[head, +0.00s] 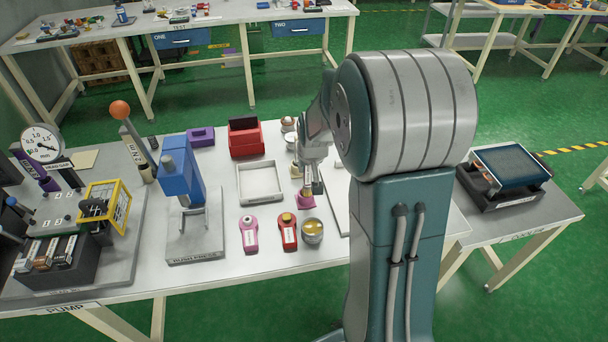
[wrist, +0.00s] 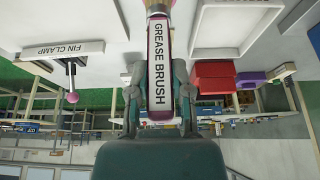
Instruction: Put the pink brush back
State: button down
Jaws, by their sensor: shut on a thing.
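The pink brush (wrist: 160,62) is in my gripper (wrist: 157,80) in the wrist view. Its long handle has a white label reading GREASE BRUSH and pink edges, with one finger on each side. The brush's far end runs out of the top of that view. In the head view, my gripper (head: 311,186) hangs over the table, right of the white tray, and a pink piece shows just below it. A pink labelled block (head: 249,235) and a red labelled block (head: 288,232) stand nearer the front edge, left of a metal cup (head: 312,232) with yellow contents.
The white tray (head: 241,184) and a red bin (head: 246,140) lie left of my gripper. A blue press (head: 180,175) stands further left. A FIN CLAMP sign (wrist: 62,49) and a pink-knobbed lever (wrist: 72,96) show in the wrist view. My arm hides part of the table's right side.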

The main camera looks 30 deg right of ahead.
aim_at(307, 175)
jog(key=shift+w+d+f, duration=0.45)
jog(key=shift+w+f, duration=0.05)
jog(key=shift+f, duration=0.1)
jog(key=f, duration=0.1)
jog(key=a+f, duration=0.1)
jog(key=f, duration=0.1)
jog(key=shift+s+a+f, duration=0.1)
jog(key=shift+a+f, duration=0.1)
jog(key=shift+f, duration=0.1)
jog(key=c, duration=0.5)
grip_release()
jog(key=shift+d, duration=0.2)
jog(key=shift+c, duration=0.2)
jog(key=shift+d+f, duration=0.15)
jog(key=shift+f, duration=0.05)
jog(key=shift+w+d+r, duration=0.1)
jog(key=shift+w+r, duration=0.1)
jog(key=shift+r, duration=0.15)
jog(key=v, duration=1.1)
jog(key=shift+r, duration=0.4)
jog(key=shift+s, duration=0.15)
